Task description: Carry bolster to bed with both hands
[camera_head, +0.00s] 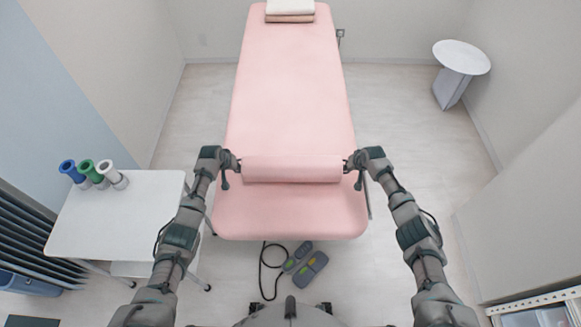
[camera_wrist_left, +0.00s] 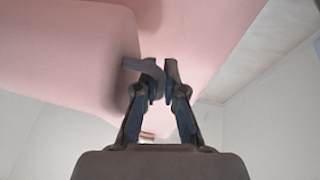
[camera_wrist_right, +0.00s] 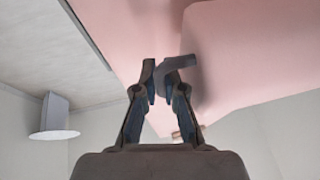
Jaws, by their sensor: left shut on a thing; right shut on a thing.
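The pink bolster (camera_head: 292,169) lies across the near part of the pink bed (camera_head: 290,100), with its long side running left to right. In the head view it looks to be at or just over the bed surface; I cannot tell whether it touches. My left gripper (camera_head: 229,166) is shut on the grey handle at the bolster's left end; the handle (camera_wrist_left: 150,68) shows between the fingers in the left wrist view. My right gripper (camera_head: 353,165) is shut on the handle at the right end, and that handle (camera_wrist_right: 178,64) shows in the right wrist view.
Folded towels (camera_head: 290,10) lie at the bed's far end. A white side table (camera_head: 110,222) with several coloured rolls stands at the left. A round white stool (camera_head: 461,58) stands at the far right. A foot pedal (camera_head: 306,265) with a cable lies on the floor before the bed.

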